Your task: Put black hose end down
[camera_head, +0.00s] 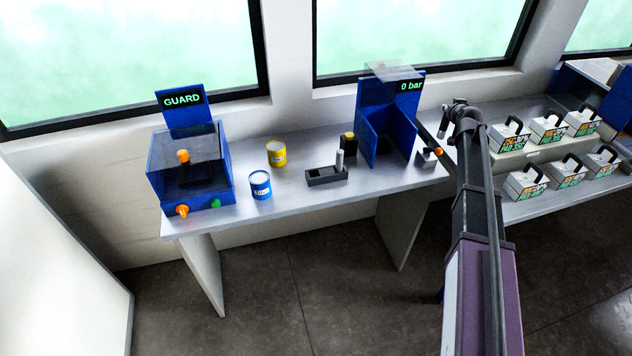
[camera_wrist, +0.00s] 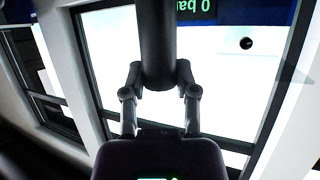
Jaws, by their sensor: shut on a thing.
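My gripper (camera_wrist: 159,78) is shut on a black cylinder, the black hose end (camera_wrist: 157,40), seen between its two fingers in the wrist view. In the head view my gripper (camera_head: 458,108) is above the right part of the grey bench, right of the blue stand with the "0 bar" display (camera_head: 410,87). The held end is small and hard to make out there. A dark bar with an orange tip (camera_head: 438,152) slants beside the stand; I cannot tell whether it belongs to the hose. A small grey block (camera_head: 427,158) sits on the bench below.
On the bench (camera_head: 330,200) are a blue GUARD box (camera_head: 190,168), yellow can (camera_head: 277,153), blue can (camera_head: 260,185) and dark tray (camera_head: 326,175). Several handled boxes (camera_head: 525,183) stand at right. Windows rise behind. Some bench front is clear.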

